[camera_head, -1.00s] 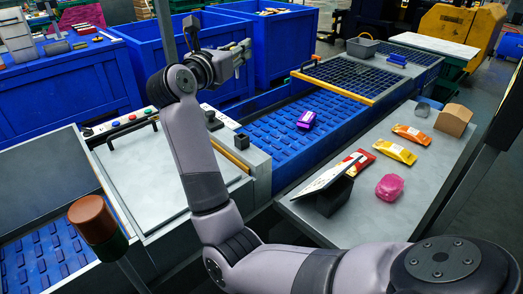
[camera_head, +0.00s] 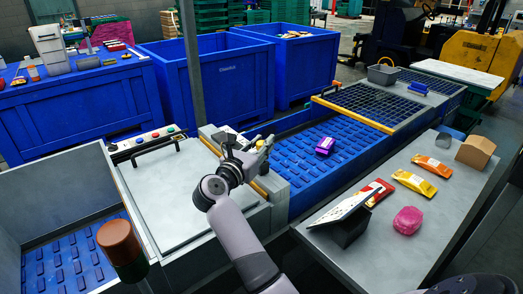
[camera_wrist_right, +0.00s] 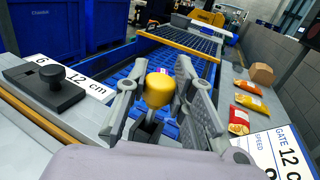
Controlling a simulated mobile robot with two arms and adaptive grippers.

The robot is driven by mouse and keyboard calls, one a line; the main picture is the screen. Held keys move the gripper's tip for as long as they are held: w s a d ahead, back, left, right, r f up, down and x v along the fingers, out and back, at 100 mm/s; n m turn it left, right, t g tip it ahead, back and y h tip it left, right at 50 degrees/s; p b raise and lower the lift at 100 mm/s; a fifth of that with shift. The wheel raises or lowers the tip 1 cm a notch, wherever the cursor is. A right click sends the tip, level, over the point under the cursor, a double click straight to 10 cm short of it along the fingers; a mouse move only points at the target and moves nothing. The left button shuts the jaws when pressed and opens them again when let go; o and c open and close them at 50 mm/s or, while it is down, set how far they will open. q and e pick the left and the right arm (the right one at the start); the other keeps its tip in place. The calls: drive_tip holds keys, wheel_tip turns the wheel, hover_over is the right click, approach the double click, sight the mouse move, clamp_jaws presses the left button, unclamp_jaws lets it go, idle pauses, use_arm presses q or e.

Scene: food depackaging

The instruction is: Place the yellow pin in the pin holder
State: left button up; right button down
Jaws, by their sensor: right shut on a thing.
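The yellow pin (camera_wrist_right: 159,89) has a rounded yellow head and sits between the fingers of my right gripper (camera_wrist_right: 160,100) in the right wrist view. The gripper is shut on it. In the head view my right gripper (camera_head: 258,152) is over the machine's right edge, beside the blue belt. A dark piece below the pin is partly hidden by the gripper. A black block with a black knob (camera_wrist_right: 58,77) stands on the ledge to the left, beside a 12 cm label. I cannot tell which black part is the pin holder. My left gripper is out of view.
The blue belt (camera_head: 300,168) carries a purple packet (camera_head: 325,146). The grey side table (camera_head: 440,215) holds yellow, orange, red and pink packets, a tilted sign (camera_head: 345,205) and a cardboard box (camera_head: 475,152). A flat machine lid (camera_head: 180,190) lies to the left. Blue crates (camera_head: 205,85) stand behind.

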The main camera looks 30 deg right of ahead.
wheel_tip(320, 180, down, 2)
drive_tip(key=shift+f, duration=0.45)
drive_tip(key=c, duration=1.4)
unclamp_jaws()
drive_tip(key=shift+r, duration=0.1)
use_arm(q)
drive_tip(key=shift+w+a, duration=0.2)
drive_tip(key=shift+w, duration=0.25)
use_arm(e)
drive_tip(key=shift+o, duration=0.2)
